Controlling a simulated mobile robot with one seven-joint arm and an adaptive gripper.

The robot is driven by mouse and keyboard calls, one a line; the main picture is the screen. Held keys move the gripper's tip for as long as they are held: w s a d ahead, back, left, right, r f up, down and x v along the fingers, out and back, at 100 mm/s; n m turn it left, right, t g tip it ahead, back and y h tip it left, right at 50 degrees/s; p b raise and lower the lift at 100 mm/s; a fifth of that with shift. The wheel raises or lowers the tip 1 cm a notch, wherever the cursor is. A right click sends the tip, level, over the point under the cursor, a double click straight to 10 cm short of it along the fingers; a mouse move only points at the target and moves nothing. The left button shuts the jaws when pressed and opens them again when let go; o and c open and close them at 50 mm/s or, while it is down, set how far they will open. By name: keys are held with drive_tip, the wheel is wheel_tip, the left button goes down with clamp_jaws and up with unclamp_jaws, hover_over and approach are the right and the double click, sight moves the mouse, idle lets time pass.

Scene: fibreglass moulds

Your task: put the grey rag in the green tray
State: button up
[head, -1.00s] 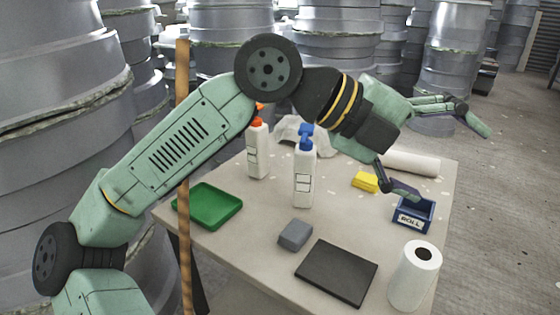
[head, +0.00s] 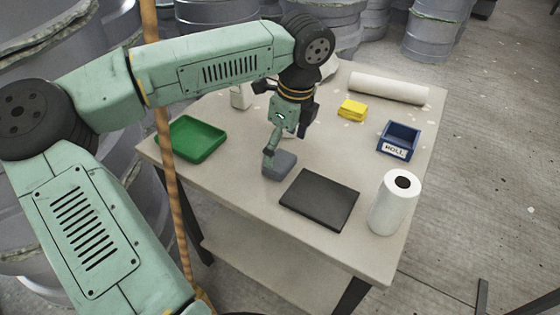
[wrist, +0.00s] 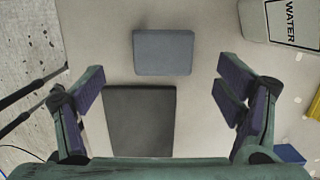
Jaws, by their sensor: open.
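The grey rag (head: 281,165) is a folded blue-grey block lying on the table near its middle. In the wrist view the rag (wrist: 163,52) lies flat, ahead of and between the lines of the fingers. My gripper (head: 273,146) is open and empty, pointing down just above the rag, with one finger hiding part of the rag in the head view. In the wrist view my gripper (wrist: 162,88) has its fingers spread wider than the rag. The green tray (head: 198,139) is empty, at the left of the table.
A black flat panel (head: 319,199) lies beside the rag. A paper roll (head: 394,203) stands at the front right. A blue bin (head: 399,141), yellow block (head: 352,110) and beige roll (head: 388,88) are further right. A WATER bottle (wrist: 290,22) stands close by. An orange pole (head: 163,130) rises before the tray.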

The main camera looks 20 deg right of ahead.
sight(280, 160)
drive_tip(key=shift+w+a+f+p, duration=0.15)
drive_tip(key=shift+f+p, duration=0.1)
drive_tip(key=shift+f, duration=0.55)
drive_tip(key=shift+w+d+f+p, duration=0.1)
drive_tip(key=shift+w+f+p, duration=0.1)
drive_tip(key=shift+f, duration=0.55)
drive_tip(key=shift+w+a+f+p, duration=0.1)
drive_tip(key=shift+f+p, duration=0.15)
drive_tip(key=shift+f, duration=0.55)
drive_tip(key=shift+c, duration=0.6)
drive_tip(key=c, duration=1.2)
drive_tip(key=shift+r, duration=0.1)
